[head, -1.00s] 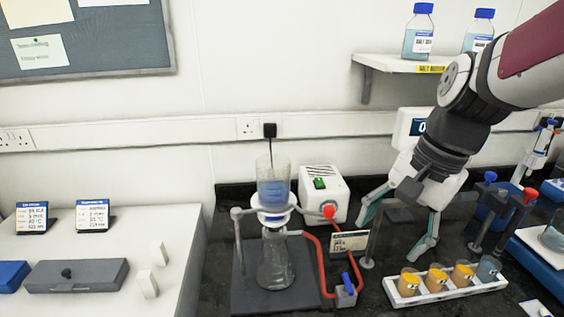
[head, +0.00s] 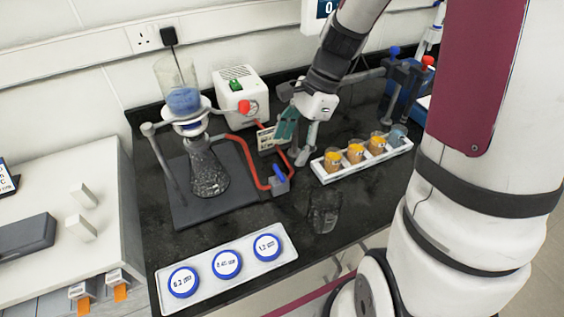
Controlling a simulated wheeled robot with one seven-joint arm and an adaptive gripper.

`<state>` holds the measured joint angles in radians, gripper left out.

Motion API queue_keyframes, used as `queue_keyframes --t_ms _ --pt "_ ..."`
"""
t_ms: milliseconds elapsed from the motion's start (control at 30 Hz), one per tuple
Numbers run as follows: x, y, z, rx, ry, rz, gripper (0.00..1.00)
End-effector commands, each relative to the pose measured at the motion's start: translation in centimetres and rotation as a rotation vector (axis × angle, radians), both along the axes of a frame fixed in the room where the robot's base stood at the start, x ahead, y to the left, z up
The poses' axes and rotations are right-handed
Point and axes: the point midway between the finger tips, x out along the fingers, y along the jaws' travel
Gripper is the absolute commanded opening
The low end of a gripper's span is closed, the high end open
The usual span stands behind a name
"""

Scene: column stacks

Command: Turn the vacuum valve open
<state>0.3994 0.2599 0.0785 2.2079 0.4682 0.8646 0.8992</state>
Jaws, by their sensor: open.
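The vacuum valve (head: 279,185) is a small grey block with a blue handle (head: 279,171), on the black bench at the right edge of the filter stand's base. Red tubing (head: 246,150) runs between the flask, the valve and the white pump. The handle stands up from the block, tilted a little; I cannot tell its exact turn. My gripper (head: 294,145) is open and empty, pointing down behind and slightly right of the valve, apart from it. Its fingers are near a small label card (head: 267,138), which they partly overlap in the view.
A filter flask (head: 206,172) with a blue-filled funnel stands left of the valve. The white pump (head: 240,92) is behind. A rack of sample cups (head: 335,176) is at right, a clear beaker (head: 324,212) in front, and a tray of blue-rimmed discs (head: 205,295) nearer.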

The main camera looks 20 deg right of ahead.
Motion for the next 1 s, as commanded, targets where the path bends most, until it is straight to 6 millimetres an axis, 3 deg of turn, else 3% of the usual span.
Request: queue_keyframes --t_ms 100,300,767,1000 --pt "-0.1 0.9 -2.2 0.002 0.004 0.0 0.67" --pt "-0.1 2.0 -4.8 0.001 0.002 0.001 0.67" --pt "-0.1 2.5 -5.9 0.0 0.0 0.001 0.67" --pt "-0.1 2.5 -5.9 0.0 0.0 0.001 0.19"
